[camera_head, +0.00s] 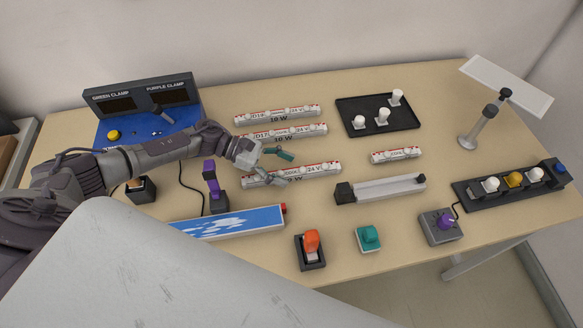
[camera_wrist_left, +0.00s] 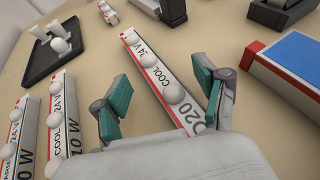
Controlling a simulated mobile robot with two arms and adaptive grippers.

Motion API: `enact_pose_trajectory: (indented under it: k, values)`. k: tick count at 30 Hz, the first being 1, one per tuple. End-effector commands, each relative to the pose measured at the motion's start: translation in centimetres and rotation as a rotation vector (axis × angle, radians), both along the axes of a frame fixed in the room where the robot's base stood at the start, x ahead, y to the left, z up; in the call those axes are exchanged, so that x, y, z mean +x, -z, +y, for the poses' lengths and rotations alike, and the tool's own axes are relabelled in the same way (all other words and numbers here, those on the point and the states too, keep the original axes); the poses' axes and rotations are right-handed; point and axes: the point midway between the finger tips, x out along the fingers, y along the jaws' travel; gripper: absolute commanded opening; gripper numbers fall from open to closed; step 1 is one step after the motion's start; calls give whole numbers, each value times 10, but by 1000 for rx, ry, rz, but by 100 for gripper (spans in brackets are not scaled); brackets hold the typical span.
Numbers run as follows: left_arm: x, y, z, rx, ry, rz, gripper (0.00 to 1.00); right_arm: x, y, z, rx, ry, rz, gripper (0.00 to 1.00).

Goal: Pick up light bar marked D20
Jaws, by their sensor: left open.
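The light bar marked D20 (camera_wrist_left: 153,65) is white with a red edge, round bulbs and the words COOL 24 V. It lies flat on the table and also shows in the head view (camera_head: 318,169), partly hidden by my gripper. My left gripper (camera_head: 280,168) is open with teal fingertips, close above the bar's left part. In the left wrist view the open fingers (camera_wrist_left: 162,82) stand on either side of the bar's D20 end, with nothing held. Contact with the bar cannot be told. My right gripper is not in view.
Two similar bars, the far one (camera_head: 278,114) and the middle one (camera_head: 300,131), lie behind, and a short bar (camera_head: 396,155) to the right. A black tray (camera_head: 360,119) holds white bulbs. A blue picture lightbox (camera_head: 235,222) and a grey channel fixture (camera_head: 385,188) stand nearby.

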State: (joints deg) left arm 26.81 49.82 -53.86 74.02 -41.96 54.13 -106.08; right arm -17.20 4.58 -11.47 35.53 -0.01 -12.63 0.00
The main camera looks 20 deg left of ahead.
Motion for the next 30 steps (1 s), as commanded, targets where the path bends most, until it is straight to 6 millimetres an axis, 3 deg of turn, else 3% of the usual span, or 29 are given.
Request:
enact_pose_trajectory:
  k: [3, 10, 23, 30]
  values:
    - [2, 3, -9, 0, 1, -2, 72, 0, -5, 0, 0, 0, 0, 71]
    - [2, 5, -10, 1, 1, -2, 72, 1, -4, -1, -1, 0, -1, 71]
    - [2, 5, -10, 2, 0, -1, 2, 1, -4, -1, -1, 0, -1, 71]
    - [2, 6, -9, 3, 1, 0, 0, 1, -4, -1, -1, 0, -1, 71]
